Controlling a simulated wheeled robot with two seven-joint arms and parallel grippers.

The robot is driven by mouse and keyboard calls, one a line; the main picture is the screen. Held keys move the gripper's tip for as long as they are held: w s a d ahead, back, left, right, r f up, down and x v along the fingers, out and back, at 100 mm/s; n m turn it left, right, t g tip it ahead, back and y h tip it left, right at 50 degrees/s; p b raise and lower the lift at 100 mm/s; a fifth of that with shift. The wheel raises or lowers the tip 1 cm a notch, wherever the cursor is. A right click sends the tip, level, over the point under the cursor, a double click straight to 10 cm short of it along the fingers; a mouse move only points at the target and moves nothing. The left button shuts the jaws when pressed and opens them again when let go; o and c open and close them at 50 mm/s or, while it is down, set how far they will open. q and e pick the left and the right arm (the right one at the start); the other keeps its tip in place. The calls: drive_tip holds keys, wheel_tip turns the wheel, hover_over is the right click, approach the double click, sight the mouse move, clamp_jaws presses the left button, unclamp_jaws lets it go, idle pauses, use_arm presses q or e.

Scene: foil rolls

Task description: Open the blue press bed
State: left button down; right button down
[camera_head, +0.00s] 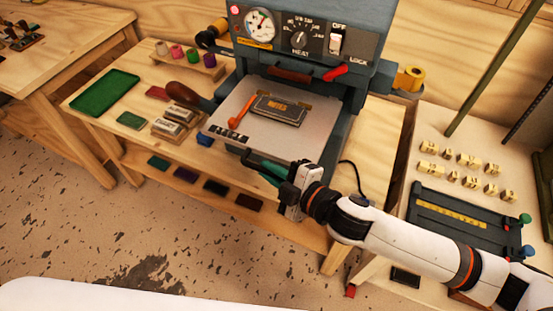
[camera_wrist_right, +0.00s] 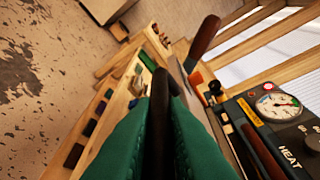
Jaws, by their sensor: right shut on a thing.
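The blue-grey press (camera_head: 310,40) stands on the wooden bench. In the right wrist view, the fingers (camera_wrist_right: 165,110) close around this dark bar (camera_wrist_right: 164,75). The fingers hide part of the handle. My left gripper is not in view.
An orange-handled tool (camera_head: 233,120) and small type blocks lie on the bed. A wooden-handled tool (camera_head: 188,96), green tray (camera_head: 104,92) and foil rolls (camera_head: 177,52) are left of the press. A side table (camera_head: 420,150) with brass type stands right. Floor in front is clear.

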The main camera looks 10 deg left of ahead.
drive_tip(key=shift+s, duration=0.15)
drive_tip(key=c, duration=1.5)
unclamp_jaws()
drive_tip(key=shift+o, duration=0.2)
drive_tip(key=shift+d, duration=0.1)
drive_tip(key=b+v, duration=0.3)
drive_tip(key=v, duration=0.8)
drive_tip(key=shift+s+d+b, duration=0.3)
